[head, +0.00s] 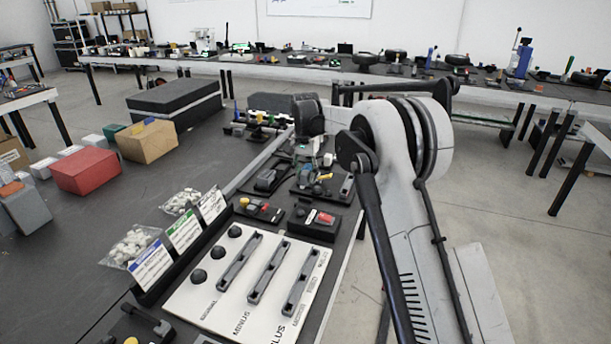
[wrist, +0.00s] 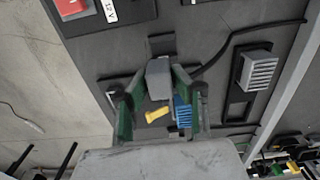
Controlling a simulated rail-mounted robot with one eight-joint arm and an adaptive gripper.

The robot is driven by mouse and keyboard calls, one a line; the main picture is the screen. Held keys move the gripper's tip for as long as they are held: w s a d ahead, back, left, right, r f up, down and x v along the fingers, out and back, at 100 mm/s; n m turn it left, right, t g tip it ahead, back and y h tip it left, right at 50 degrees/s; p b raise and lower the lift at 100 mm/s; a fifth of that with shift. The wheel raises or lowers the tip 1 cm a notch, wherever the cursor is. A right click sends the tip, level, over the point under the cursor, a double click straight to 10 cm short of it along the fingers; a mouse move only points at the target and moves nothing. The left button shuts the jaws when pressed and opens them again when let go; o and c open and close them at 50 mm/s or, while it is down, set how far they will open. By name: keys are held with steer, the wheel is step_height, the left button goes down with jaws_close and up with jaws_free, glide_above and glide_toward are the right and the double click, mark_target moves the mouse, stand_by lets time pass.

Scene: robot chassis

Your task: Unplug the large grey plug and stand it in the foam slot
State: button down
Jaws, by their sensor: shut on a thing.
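In the wrist view my gripper (wrist: 160,88) has its green fingers closed on either side of a grey block-shaped plug (wrist: 158,76). A dark socket-like block (wrist: 161,44) lies just beyond the plug; I cannot tell whether the two are joined. A yellow part (wrist: 157,115) and a blue ribbed connector (wrist: 182,113) show between the fingers, nearer my wrist. I cannot pick out the foam slot with certainty.
A grey finned part (wrist: 259,71) sits on a black plate at right, with a black cable (wrist: 232,38) running near it. A red part (wrist: 72,8) is at upper left. In the head view, a panel with bar handles (head: 200,301) stands in front; boxes (head: 86,171) are left.

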mark_target(305, 172)
steer(key=shift+f+b, duration=1.25)
steer(key=shift+f, duration=1.1)
steer(key=shift+f+b, duration=0.85)
steer(key=shift+f, duration=0.5)
stand_by(0.5)
steer(key=c, duration=1.4)
jaws_free()
step_height(305, 172, up, 12)
